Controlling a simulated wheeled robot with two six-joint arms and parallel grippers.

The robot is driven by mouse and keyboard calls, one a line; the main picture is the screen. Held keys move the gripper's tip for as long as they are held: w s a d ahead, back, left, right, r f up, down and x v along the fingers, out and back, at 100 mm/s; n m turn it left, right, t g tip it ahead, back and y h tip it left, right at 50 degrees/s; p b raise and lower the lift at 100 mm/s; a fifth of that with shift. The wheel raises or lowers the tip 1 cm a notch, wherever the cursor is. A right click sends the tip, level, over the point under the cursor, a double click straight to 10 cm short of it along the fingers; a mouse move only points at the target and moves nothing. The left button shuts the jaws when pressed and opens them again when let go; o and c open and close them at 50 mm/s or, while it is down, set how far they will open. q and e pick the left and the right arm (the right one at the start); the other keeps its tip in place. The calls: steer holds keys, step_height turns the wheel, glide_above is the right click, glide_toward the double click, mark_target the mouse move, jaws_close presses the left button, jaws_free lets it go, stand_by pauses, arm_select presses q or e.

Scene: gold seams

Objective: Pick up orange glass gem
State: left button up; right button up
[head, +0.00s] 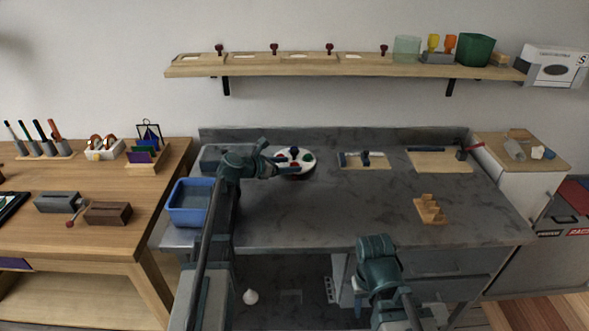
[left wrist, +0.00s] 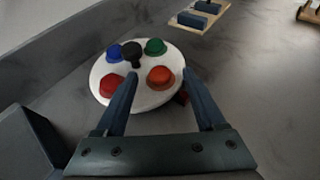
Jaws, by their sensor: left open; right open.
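The orange glass gem (left wrist: 160,76) is a rounded orange-red dome on the near right of a round white plate (left wrist: 140,98). Contact cannot be told. In the head view my left gripper (head: 288,165) reaches over the plate (head: 297,175) from the left. My right gripper's fingers do not show.
A blue bin (head: 188,202) stands left of the plate on the grey bench. A board with blue blocks (head: 363,160) and a stepped wooden block (head: 430,209) are to the right. The bench middle is clear. A wooden shelf (head: 330,69) runs along the wall.

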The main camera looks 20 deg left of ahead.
arm_select(q)
steer(key=shift+w+d+f, duration=0.15)
steer(key=shift+w+f, duration=0.05)
steer(key=shift+w, duration=0.05)
steer(key=shift+r, duration=0.1)
jaws_close()
